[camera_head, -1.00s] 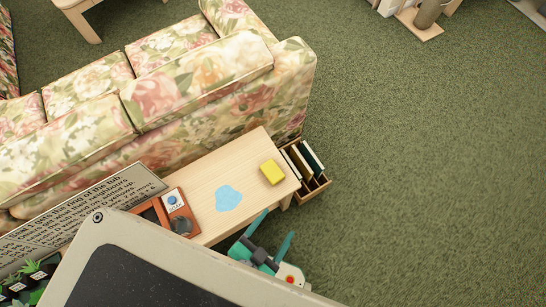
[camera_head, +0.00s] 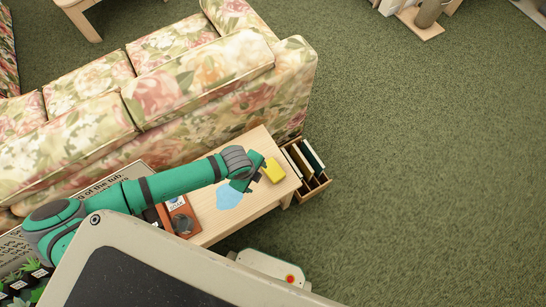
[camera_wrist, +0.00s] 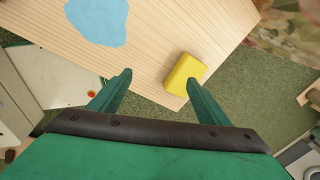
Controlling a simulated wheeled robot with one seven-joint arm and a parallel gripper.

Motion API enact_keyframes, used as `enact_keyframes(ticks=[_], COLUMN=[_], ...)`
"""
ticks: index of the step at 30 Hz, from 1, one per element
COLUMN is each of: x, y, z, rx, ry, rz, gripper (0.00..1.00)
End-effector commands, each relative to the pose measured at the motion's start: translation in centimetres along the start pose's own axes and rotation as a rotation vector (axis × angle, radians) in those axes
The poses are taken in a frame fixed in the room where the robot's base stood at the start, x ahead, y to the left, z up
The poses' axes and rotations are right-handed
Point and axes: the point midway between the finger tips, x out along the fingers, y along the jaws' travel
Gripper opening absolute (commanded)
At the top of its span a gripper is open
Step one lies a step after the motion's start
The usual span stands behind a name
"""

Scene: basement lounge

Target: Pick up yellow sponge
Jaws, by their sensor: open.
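The yellow sponge (camera_head: 273,170) lies near the right end of a narrow pale wooden table. In the wrist view the sponge (camera_wrist: 185,74) sits close to the table's edge, just ahead of the right fingertip. My gripper (camera_head: 258,170) is open beside the sponge in the head view. In the wrist view my gripper (camera_wrist: 159,80) shows two green fingers spread apart, with the sponge nearer the right finger and nothing held. I cannot tell whether that finger touches the sponge.
The table (camera_head: 254,206) also bears a flat blue patch (camera_head: 229,195) and a reddish-brown box (camera_head: 181,216). A floral sofa (camera_head: 200,92) stands along its far side. A wooden rack of books (camera_head: 307,168) stands at its right end. Green carpet to the right is open.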

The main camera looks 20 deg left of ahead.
Motion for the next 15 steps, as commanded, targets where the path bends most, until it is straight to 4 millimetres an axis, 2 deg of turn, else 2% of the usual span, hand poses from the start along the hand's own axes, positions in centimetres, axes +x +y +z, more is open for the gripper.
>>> enact_keyframes(ticks=[1,6,11,15], x=[-0.1,-0.7,-1.3,-1.3], y=[-1.7,-5.5,-7.6,-8.2], z=[-0.4,-1.9,-3.2,-3.7], rx=[0.065,0.242,0.348,0.386], ry=[-0.006,-0.021,-0.022,-0.020], rz=[0.027,0.118,0.171,0.192], gripper=[0.70,0.70,0.70,0.70])
